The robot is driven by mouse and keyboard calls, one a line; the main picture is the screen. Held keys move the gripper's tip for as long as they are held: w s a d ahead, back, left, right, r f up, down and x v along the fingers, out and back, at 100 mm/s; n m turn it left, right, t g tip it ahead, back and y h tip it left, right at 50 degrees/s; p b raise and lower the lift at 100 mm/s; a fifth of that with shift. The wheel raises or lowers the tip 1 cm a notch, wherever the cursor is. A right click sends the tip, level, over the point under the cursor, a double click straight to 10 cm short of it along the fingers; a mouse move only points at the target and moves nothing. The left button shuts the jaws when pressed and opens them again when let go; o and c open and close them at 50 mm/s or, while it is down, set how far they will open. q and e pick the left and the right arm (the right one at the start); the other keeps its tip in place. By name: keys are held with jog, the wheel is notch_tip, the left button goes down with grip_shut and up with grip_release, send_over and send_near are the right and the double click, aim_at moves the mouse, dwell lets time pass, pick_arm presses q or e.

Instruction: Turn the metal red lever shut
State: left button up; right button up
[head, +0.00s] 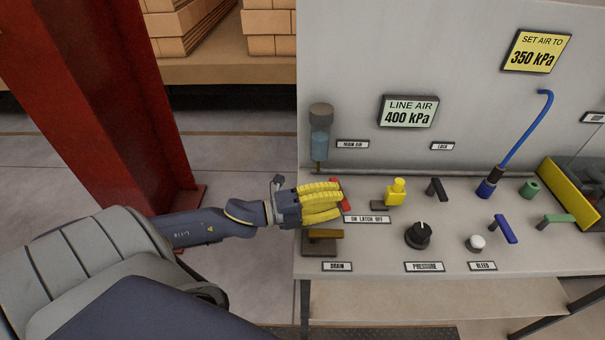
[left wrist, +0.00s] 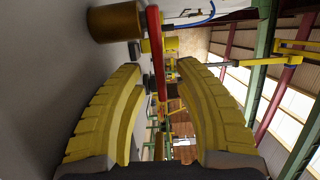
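The red lever (head: 337,186) shows partly behind my left gripper's fingers on the panel top, near the "MAIN AIR" label. In the left wrist view the red lever (left wrist: 157,50) runs between the two yellow fingertips, with gaps on both sides. My left gripper (head: 338,203) is open around it; in the left wrist view the gripper (left wrist: 160,68) holds nothing. The lever's mount is mostly hidden by the gripper in the head view. My right gripper is in neither view.
A yellow knob (head: 396,191) stands right of the lever, with a black dial (head: 418,235) nearer the front. A brass-coloured drain handle (head: 322,234) lies just below my gripper. The "LINE AIR 400 kPa" sign (head: 408,111) is on the back panel. A red post (head: 110,100) stands left.

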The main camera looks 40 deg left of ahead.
pick_arm(q)
jog(key=shift+v, duration=5)
jog(key=shift+s, duration=0.1)
